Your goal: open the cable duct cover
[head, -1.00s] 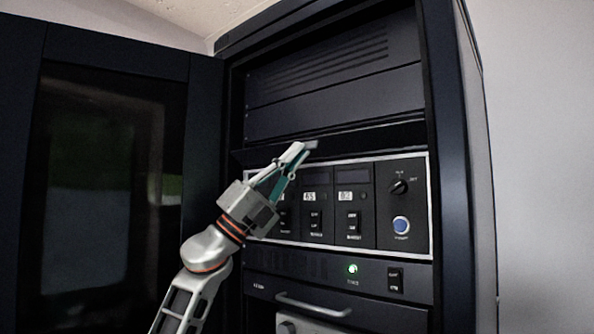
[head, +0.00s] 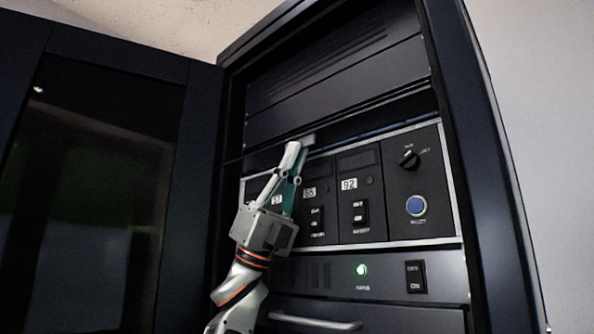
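The cable duct cover (head: 380,113) seems to be the long dark strip across the cabinet, between the upper black panels and the control panel. Its edges are hard to make out against the dark gap around it. My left gripper (head: 300,146) points up, with its fingertips at the strip's lower edge, left of its middle. The fingers look close together. I cannot tell whether they touch the cover or hold it. My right gripper is not in view.
The control panel (head: 383,212) with switches, a knob (head: 409,159) and a blue button (head: 416,206) lies below the strip. A green lamp (head: 361,270) is lit beneath it. The cabinet door (head: 205,150) stands open at left. A drawer handle (head: 315,322) is at the bottom.

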